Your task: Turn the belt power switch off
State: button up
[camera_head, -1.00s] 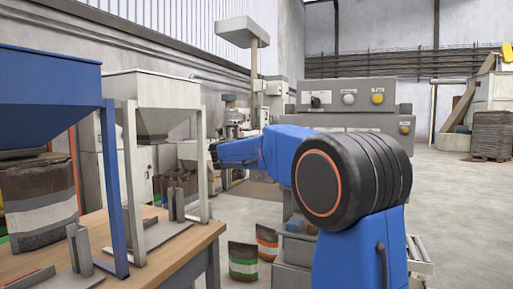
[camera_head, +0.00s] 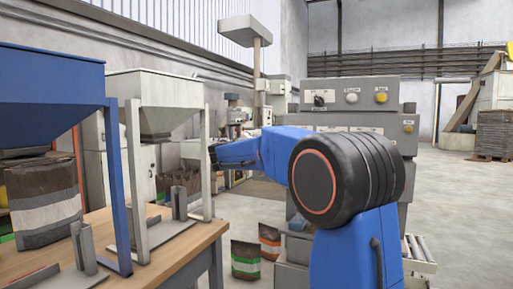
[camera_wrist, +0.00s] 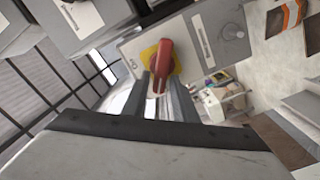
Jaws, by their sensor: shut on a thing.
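A red switch handle (camera_wrist: 164,57) stands on a yellow plate (camera_wrist: 149,57) in the wrist view. The plate is on a grey panel (camera_wrist: 202,52), which I take to hold the belt power switch. My gripper (camera_wrist: 161,82) is shut on the near end of the red handle, with one finger on each side. A small dark marking shows on the panel left of the plate, too small to read surely. In the head view my arm reaches left, and the gripper and red handle cannot be made out.
A round pale button (camera_wrist: 233,31) sits right of the handle. In the head view a grey control cabinet (camera_head: 350,84) stands behind my arm. A wooden table (camera_head: 165,268) with hoppers is at the left. Bags (camera_head: 245,260) stand on the floor between. Open floor lies at the right.

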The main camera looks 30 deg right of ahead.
jog(key=shift+w+f+n, duration=0.1)
jog(key=shift+f+n, duration=0.15)
jog(key=shift+n, duration=0.9)
jog(key=shift+f+n, duration=0.2)
jog(key=shift+n, duration=1)
jog(key=shift+w+f+n, duration=0.1)
jog(key=shift+f+n, duration=0.15)
jog(key=shift+n, duration=0.9)
jog(key=o, duration=0.8)
